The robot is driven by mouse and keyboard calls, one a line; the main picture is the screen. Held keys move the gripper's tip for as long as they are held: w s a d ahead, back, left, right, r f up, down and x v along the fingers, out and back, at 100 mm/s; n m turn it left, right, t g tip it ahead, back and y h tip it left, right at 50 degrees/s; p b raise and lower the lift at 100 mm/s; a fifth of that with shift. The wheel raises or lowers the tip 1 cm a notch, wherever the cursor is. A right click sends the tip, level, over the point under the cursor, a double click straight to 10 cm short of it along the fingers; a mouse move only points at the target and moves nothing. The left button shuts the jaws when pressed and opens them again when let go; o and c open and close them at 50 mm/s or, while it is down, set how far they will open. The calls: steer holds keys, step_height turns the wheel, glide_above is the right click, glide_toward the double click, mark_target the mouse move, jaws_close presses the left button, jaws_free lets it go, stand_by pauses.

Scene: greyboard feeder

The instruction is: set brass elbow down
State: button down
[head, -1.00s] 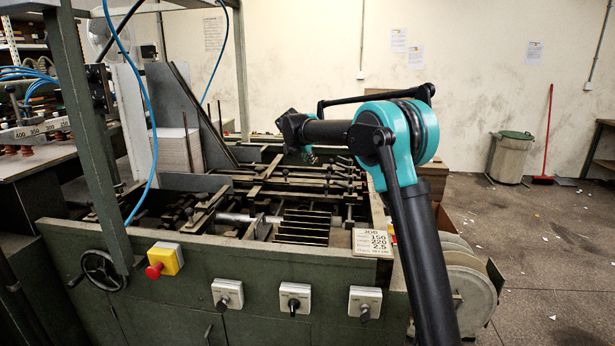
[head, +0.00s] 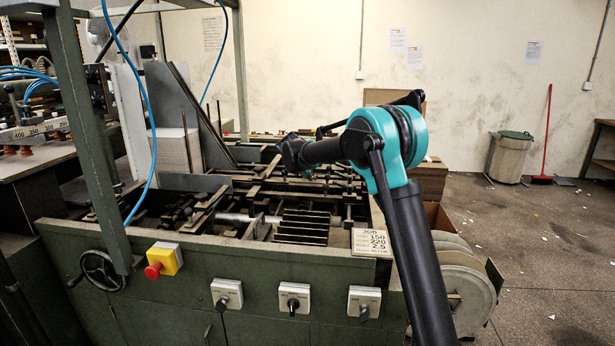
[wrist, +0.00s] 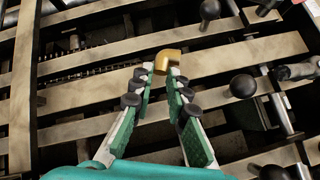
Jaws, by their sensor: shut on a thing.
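The brass elbow (wrist: 167,60) is a small golden bent piece at the tips of my gripper (wrist: 160,71) in the wrist view. The two green-padded fingers are shut on it at their tips. Below it are the slats and bars of the feeder bed, and I cannot tell whether the elbow touches any of them. In the head view my wrist end is low over the far part of the feeder bed. The fingers and elbow are too small and too hidden to make out there.
The feeder bed is crowded with flat bars (wrist: 85,57) and black round knobs (wrist: 243,84).

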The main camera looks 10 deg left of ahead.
steer(key=shift+f, duration=0.15)
steer(key=c, duration=1.5)
jaws_free()
steer(key=shift+o, duration=0.2)
